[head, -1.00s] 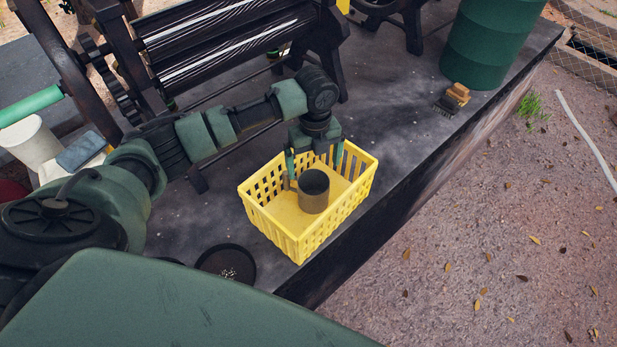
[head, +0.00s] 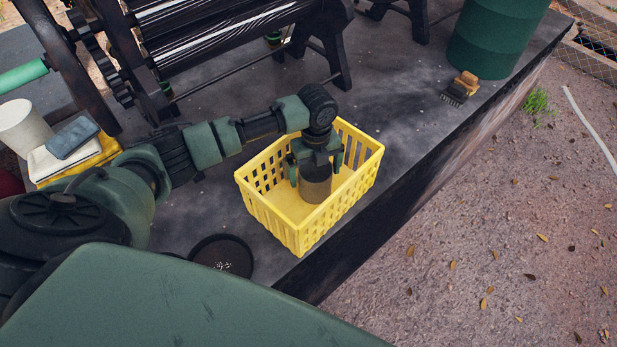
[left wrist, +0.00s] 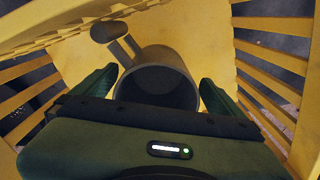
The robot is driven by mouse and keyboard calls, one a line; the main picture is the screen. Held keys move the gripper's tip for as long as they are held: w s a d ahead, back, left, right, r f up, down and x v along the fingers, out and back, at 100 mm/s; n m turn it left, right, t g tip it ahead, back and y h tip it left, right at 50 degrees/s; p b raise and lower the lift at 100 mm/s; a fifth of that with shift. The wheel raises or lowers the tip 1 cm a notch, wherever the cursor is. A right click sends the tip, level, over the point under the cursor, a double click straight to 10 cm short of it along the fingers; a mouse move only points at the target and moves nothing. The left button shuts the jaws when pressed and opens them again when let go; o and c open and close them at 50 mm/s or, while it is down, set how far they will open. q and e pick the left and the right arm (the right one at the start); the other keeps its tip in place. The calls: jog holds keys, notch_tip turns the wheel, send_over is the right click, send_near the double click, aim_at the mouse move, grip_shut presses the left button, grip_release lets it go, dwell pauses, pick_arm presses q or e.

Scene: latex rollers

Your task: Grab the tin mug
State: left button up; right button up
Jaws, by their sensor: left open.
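The tin mug (head: 316,188) is a dark grey-brown cylinder standing upright inside the yellow basket (head: 300,243). My left gripper (head: 315,170) is right above the mug, pointing down into the basket, and covers the mug's upper part in the head view. In the left wrist view the mug (left wrist: 157,80) shows its open, empty-looking mouth, with its handle at the upper left. The open fingers of my left gripper (left wrist: 152,92) stand on either side of the mug, with a gap visible at each side. My right gripper is not in view.
The basket's slatted walls rise close around the gripper. A dark round dish (head: 222,254) with small grains sits left of the basket. A brush (head: 461,88) and a green drum (head: 497,38) stand at the back right. Roller machinery (head: 215,40) fills the back left.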

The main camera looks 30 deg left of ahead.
aim_at(314, 180)
pick_arm(q)
notch_tip(314, 180, down, 4)
jog(key=shift+s+a+p, duration=0.1)
jog(key=shift+p, duration=0.25)
jog(key=c, duration=1.4)
jog(key=shift+c, duration=0.4)
jog(key=shift+r, duration=0.15)
